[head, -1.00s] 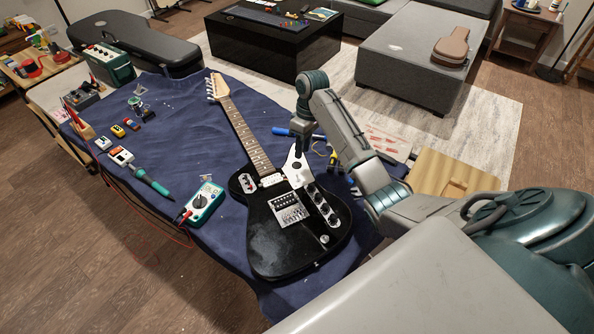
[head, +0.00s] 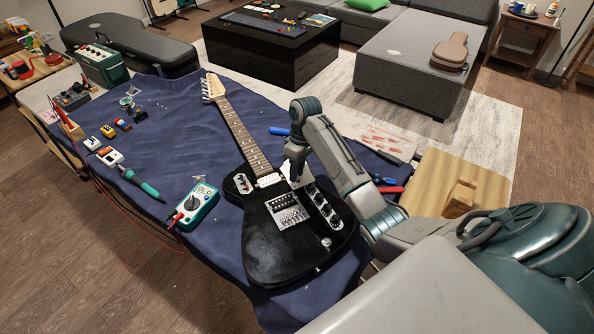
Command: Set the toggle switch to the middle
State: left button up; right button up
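The black electric guitar (head: 270,245) lies face up on the blue cloth, its neck pointing to the upper left. A metal control plate with dark knobs (head: 322,205) runs along the right side of its body. A small pale plate with dark parts (head: 243,183) sits on the upper left of the body. I cannot make out the toggle switch's lever or position. My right gripper (head: 294,180) points down at the upper end of the control plate, close over or touching it. Its fingers are too small and hidden to tell open from shut. My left gripper is out of view.
A multimeter (head: 195,204) and a teal-handled soldering iron (head: 148,187) lie left of the guitar. Tools with blue and red handles (head: 388,185) lie right of my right arm. A wooden board with a block (head: 435,180) is farther right. The cloth at upper left is mostly clear.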

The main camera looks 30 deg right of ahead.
grip_shut()
jog(key=t+p, duration=0.1)
jog(key=s+t+p, duration=0.1)
jog(key=p, duration=0.1)
jog(key=shift+r, duration=0.2)
jog(key=shift+s+f+t+p, duration=0.15)
jog(key=shift+t+p, duration=0.2)
jog(key=shift+t, duration=0.45)
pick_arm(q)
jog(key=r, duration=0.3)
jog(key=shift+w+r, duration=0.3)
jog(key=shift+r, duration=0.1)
pick_arm(e)
jog(key=shift+s+a+t+h, duration=0.1)
jog(key=shift+t+h, duration=0.2)
jog(key=shift+t, duration=0.3)
jog(key=shift+o, duration=1)
grip_release()
